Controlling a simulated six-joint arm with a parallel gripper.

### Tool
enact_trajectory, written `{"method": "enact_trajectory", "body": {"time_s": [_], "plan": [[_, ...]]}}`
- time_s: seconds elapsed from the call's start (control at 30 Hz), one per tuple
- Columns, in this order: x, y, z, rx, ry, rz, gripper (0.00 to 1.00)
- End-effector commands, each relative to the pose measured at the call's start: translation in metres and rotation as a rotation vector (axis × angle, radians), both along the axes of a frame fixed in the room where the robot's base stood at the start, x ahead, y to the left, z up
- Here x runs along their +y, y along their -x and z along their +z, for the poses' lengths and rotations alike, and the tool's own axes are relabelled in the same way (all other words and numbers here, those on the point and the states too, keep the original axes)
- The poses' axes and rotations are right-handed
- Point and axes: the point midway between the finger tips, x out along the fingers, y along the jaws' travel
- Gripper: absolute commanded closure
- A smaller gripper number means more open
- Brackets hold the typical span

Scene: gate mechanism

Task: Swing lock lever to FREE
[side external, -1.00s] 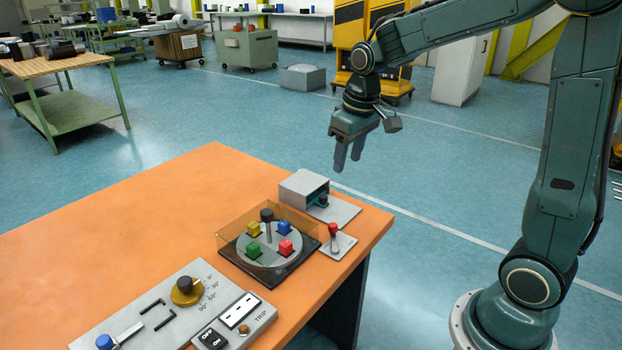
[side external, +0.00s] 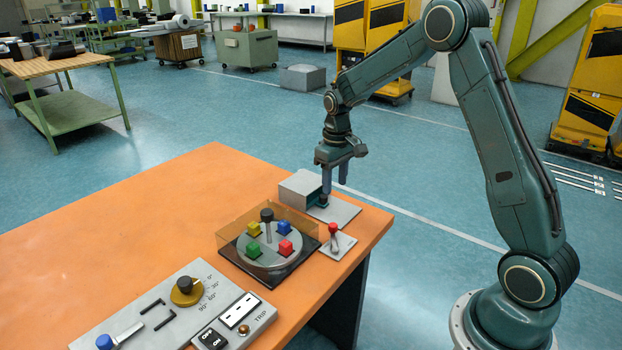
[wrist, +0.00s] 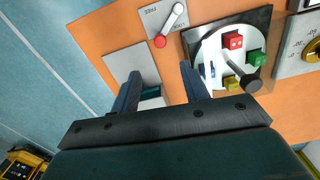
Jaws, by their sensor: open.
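The lock lever (side external: 333,232) is a small handle with a red knob on a grey plate near the table's right edge. In the wrist view, the lever's red knob (wrist: 160,41) lies at the lower end of a pale arm slanting down-left. Small upside-down lettering flanks it; I cannot tell surely which mark it points to. My gripper (side external: 334,190) is open and empty, above the grey plate by the box, behind the lever and apart from it. In the wrist view my fingertips (wrist: 160,72) are spread just below the knob in the picture.
A turntable (side external: 268,248) with colored blocks and a clear amber guard stands left of the lever. A grey box (side external: 302,187) stands close to my fingers. A panel with a yellow dial (side external: 187,291) lies at the front. The table's left part is clear.

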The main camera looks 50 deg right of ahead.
Motion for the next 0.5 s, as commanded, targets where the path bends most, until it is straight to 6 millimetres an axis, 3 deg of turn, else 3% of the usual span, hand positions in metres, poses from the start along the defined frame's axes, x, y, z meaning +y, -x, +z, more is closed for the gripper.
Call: {"method": "enact_trajectory", "body": {"time_s": [0.27, 0.5], "plan": [[0.001, 0.001, -0.012, 0.003, -0.001, 0.0, 0.55], [0.001, 0.001, -0.041, 0.004, -0.001, 0.0, 0.55]]}}
